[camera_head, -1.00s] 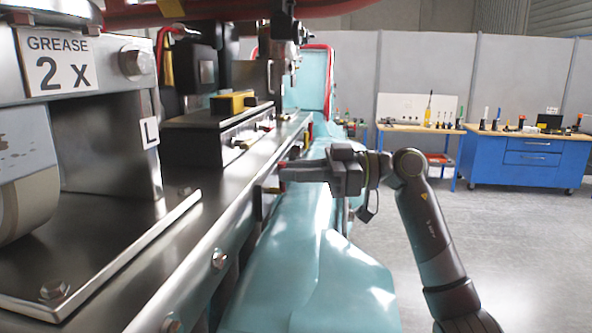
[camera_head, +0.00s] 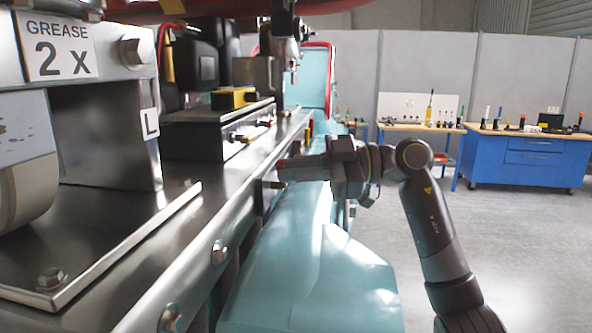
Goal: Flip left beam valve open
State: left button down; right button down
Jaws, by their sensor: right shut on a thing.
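My right gripper (camera_head: 284,172) reaches in from the right, its fingers pointing left at the side of the long metal beam (camera_head: 225,215). The fingers are shut on a small part at the beam's side, which I take to be the valve's handle; the fingers hide most of it. A little reddish piece shows at the fingertips. The valve's open or closed position cannot be made out. A white plate marked L (camera_head: 150,123) is on the upright block to the left. My left gripper is not in view.
A teal cover (camera_head: 300,285) lies below and beside the beam, under my right arm. A sign reading GREASE 2 X (camera_head: 60,50) is at upper left. A black box with a yellow part (camera_head: 233,98) stands on the beam. A blue workbench (camera_head: 525,160) stands far right; the floor between is clear.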

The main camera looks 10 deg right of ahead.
jog(key=n+b, duration=0.1)
jog(key=n, duration=0.1)
jog(key=s+f+n+b, duration=0.1)
jog(key=n, duration=0.1)
jog(key=shift+s+a+f+t+h, duration=0.1)
jog(key=shift+s+a+t+h, duration=0.1)
jog(key=shift+t+h, duration=0.2)
jog(key=n+b, duration=0.1)
jog(key=f+n+b, duration=0.1)
jog(key=n+b, duration=0.1)
jog(key=shift+s+a+t+h, duration=0.1)
jog(key=shift+s+t+h, duration=0.2)
jog(key=shift+t, duration=0.1)
jog(key=shift+s+a+f+n+b, duration=0.1)
jog(key=shift+f+n+b, duration=0.1)
jog(key=shift+n+b, duration=0.4)
jog(key=shift+s+f+n+b, duration=0.1)
jog(key=shift+f+n+b, duration=0.05)
jog(key=shift+n+b, duration=0.4)
jog(key=shift+t, duration=0.4)
jog(key=c, duration=1.5)
grip_release()
jog(key=shift+o, duration=0.2)
